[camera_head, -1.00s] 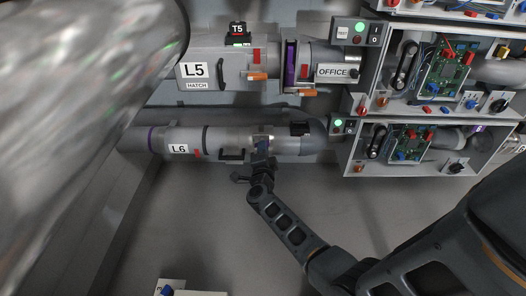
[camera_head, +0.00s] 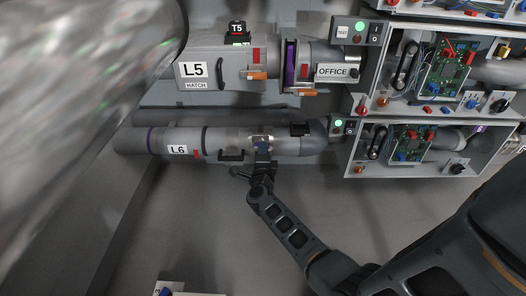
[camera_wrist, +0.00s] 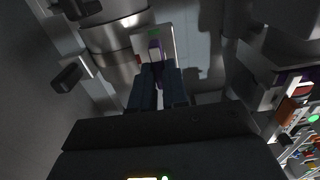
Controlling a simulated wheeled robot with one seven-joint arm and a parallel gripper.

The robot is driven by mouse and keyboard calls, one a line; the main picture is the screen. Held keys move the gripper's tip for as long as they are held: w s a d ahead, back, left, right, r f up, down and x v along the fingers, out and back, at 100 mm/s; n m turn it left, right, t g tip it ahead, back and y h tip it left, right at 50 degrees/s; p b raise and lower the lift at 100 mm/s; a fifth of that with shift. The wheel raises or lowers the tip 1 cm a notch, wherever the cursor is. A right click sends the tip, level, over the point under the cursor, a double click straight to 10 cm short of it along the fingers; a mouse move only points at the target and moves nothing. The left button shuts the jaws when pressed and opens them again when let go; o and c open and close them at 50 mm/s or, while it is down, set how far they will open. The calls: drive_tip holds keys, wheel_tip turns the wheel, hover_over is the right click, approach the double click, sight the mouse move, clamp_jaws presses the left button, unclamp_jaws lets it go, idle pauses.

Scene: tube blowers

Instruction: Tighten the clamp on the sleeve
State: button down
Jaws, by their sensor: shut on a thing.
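The clamp (camera_head: 262,139) is a small bright metal fitting on the sleeve (camera_head: 230,140), on the grey horizontal tube marked L6. In the wrist view a light plate of the clamp (camera_wrist: 167,35) shows just beyond my fingertips, with a green mark and a small purple piece. My gripper (camera_head: 262,158) reaches up to the clamp from below. In the wrist view my gripper (camera_wrist: 158,80) has its fingers close together on a small part of the clamp. The fingers hide most of that part, and I cannot tell how tight the clamp is.
Above is the L5 hatch unit (camera_head: 222,72) with orange-handled clamps and an OFFICE label (camera_head: 337,71). Open boxes with circuit boards (camera_head: 410,144) stand at the right. A black handle (camera_head: 231,155) sits left of my gripper under the tube. Open floor lies below.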

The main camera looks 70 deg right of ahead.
drive_tip(key=c, duration=1.1)
unclamp_jaws()
drive_tip(key=shift+c, duration=0.2)
drive_tip(key=shift+a, duration=0.1)
drive_tip(key=p+v, duration=0.2)
drive_tip(key=v, duration=0.5)
drive_tip(key=shift+s+a+p, duration=0.15)
drive_tip(key=shift+a+p, duration=0.15)
drive_tip(key=shift+p, duration=0.05)
